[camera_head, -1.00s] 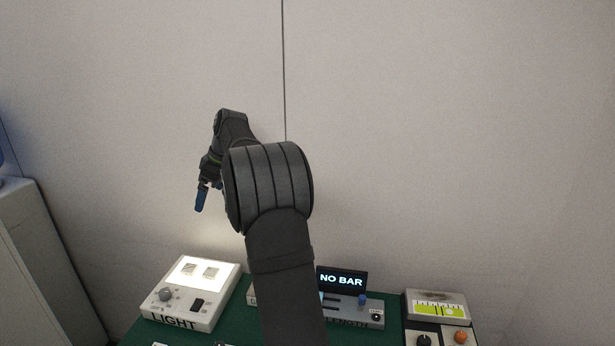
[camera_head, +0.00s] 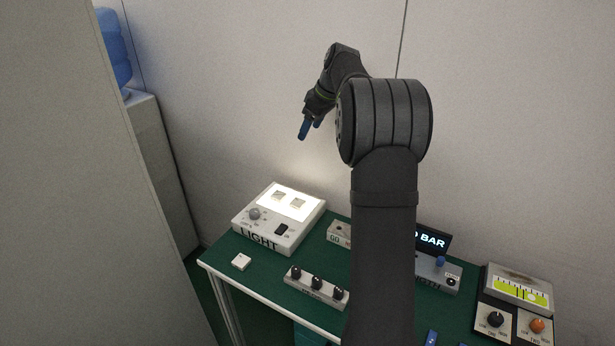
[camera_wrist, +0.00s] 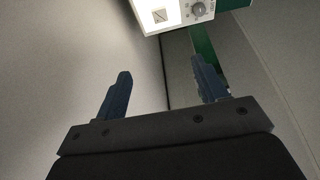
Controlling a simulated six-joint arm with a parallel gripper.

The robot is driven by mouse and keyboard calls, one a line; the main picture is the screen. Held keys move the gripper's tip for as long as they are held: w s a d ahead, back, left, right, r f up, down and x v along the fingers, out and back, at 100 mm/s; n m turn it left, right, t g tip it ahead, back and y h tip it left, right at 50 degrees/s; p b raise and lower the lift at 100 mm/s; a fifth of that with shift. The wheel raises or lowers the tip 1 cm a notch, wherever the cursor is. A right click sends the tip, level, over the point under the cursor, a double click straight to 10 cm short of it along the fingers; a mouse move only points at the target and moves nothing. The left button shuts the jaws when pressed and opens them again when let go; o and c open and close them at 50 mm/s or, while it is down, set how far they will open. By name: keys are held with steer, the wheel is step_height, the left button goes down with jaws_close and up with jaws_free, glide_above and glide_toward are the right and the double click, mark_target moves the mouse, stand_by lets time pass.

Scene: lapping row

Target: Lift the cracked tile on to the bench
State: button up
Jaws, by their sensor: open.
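Two small pale tiles, the left one (camera_head: 278,195) and the right one (camera_head: 298,203), lie on the lit panel of the light box (camera_head: 262,243). No crack can be made out on them in the head view. In the wrist view one tile (camera_wrist: 159,15) on the panel shows a thin slanting line like a crack; I cannot tell which of the two it is. Another small white tile (camera_head: 241,262) lies on the green bench (camera_head: 222,263), near its left edge. My gripper (camera_head: 310,129) is open and empty, above and apart from the light box.
A strip with several dark knobs (camera_head: 316,287) sits at the bench front. A "BAR" display (camera_head: 432,240) stands partly behind my arm, and a yellow-green gauge (camera_head: 522,291) is at right. A grey partition (camera_head: 130,230) and a water bottle (camera_head: 113,45) are left. Bare bench surrounds the white tile.

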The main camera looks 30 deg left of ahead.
glide_toward(279, 195)
steer(key=shift+w+a+f, duration=0.25)
steer(key=shift+f, duration=0.3)
steer(key=shift+w+a+f, duration=0.2)
steer(key=shift+a+f, duration=0.05)
steer(key=shift+f, duration=0.3)
steer(key=x, duration=0.5)
steer(key=shift+s+a+f, duration=0.1)
steer(key=shift+s+f, duration=0.2)
steer(key=shift+s, duration=0.1)
steer(key=c, duration=1.1)
steer(key=shift+r, duration=0.1)
